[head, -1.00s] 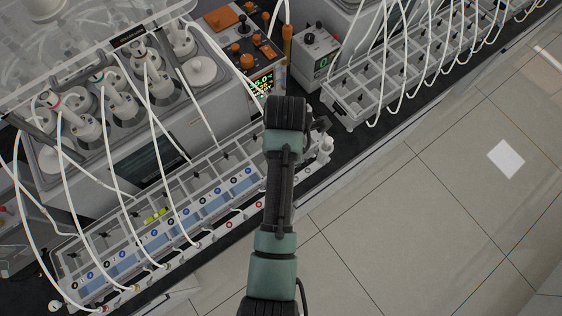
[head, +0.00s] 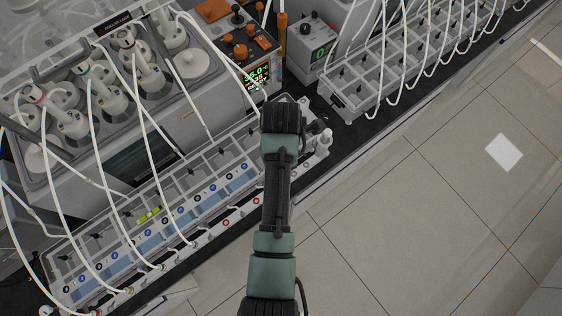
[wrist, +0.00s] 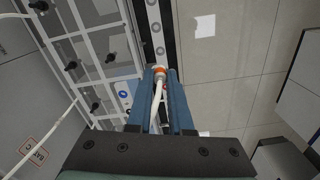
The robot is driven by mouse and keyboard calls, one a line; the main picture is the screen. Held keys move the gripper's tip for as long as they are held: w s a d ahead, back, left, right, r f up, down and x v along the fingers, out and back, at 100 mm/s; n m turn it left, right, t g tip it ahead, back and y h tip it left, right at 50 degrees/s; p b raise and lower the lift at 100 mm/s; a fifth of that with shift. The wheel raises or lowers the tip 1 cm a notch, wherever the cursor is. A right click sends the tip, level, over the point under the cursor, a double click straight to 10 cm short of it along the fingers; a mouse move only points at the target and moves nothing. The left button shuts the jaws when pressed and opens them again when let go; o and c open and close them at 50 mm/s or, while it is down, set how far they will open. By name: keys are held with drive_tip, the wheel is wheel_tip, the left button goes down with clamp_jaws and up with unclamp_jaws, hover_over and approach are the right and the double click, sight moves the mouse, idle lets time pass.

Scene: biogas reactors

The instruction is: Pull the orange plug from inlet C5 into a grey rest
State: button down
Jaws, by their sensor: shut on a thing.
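The orange plug (wrist: 159,69) shows in the wrist view as an orange ring at the end of a white hose (wrist: 156,98). My gripper (wrist: 160,74) has its two blue fingers shut on it, one on each side. The plug's tip is hidden, so I cannot tell whether it still sits in inlet C5. A pale rail (wrist: 154,28) with round holes runs just beyond the fingertips. In the head view my arm covers the gripper and plug. I cannot make out inlet C5's label or a grey rest for certain.
A clear compartmented box (head: 180,182) with several white hoses lies left of my arm, in front of the reactor block (head: 150,140). A second compartmented box (head: 372,95) stands at upper right. Open tiled floor (head: 420,230) lies to the right.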

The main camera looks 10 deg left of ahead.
drive_tip(key=shift+f+b, duration=2.15)
drive_tip(key=shift+f, duration=1.45)
drive_tip(key=shift+f+b, duration=0.35)
drive_tip(key=shift+f, duration=0.75)
drive_tip(key=c, duration=0.7)
unclamp_jaws()
drive_tip(key=shift+c, duration=0.2)
drive_tip(key=shift+r, duration=0.15)
wheel_tip(320, 180, up, 13)
drive_tip(key=shift+f, duration=0.1)
drive_tip(key=shift+w, duration=0.1)
